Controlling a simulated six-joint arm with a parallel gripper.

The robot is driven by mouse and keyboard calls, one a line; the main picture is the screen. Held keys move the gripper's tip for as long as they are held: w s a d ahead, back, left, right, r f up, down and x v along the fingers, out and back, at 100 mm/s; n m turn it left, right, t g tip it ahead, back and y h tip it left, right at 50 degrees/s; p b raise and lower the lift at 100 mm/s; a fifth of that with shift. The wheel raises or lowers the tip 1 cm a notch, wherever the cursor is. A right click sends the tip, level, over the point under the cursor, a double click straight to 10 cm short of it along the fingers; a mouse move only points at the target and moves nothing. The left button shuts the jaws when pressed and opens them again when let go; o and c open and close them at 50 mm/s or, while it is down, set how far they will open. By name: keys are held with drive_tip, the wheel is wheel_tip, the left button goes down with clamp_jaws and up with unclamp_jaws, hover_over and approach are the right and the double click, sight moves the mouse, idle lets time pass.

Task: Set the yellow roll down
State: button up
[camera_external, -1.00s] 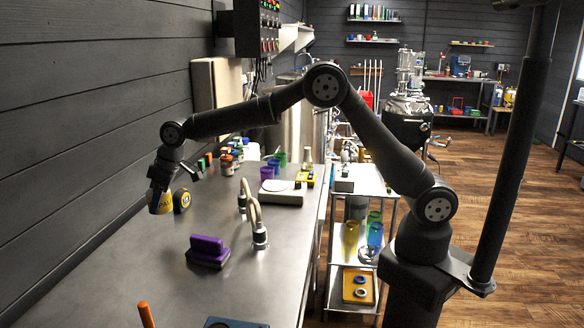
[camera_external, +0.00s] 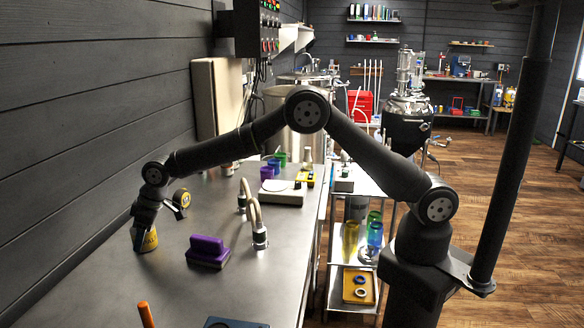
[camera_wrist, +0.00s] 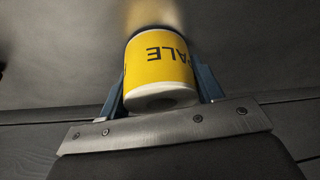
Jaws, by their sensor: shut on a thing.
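The yellow roll (camera_external: 148,241) is a short yellow cylinder with dark "ALE" lettering, held low over the steel counter (camera_external: 165,295) at its left side. My gripper (camera_external: 144,232) is shut on it from above. In the wrist view the roll (camera_wrist: 158,62) sits between the two blue fingers of my gripper (camera_wrist: 160,85), with its pale end toward the camera. A yellow glow shows on the counter just past its far end. I cannot tell whether the roll touches the counter.
An orange stick (camera_external: 146,314) rises at the front. The counter between is clear; the dark plank wall (camera_external: 80,130) is on the left.

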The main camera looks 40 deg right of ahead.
drive_tip(key=shift+f, duration=0.15)
drive_tip(key=o, duration=1)
drive_tip(key=shift+o, duration=0.2)
drive_tip(key=shift+r, duration=0.35)
drive_tip(key=v, duration=1.1)
drive_tip(key=shift+r, duration=0.35)
drive_tip(key=shift+d+f, duration=0.1)
drive_tip(key=shift+f, duration=0.05)
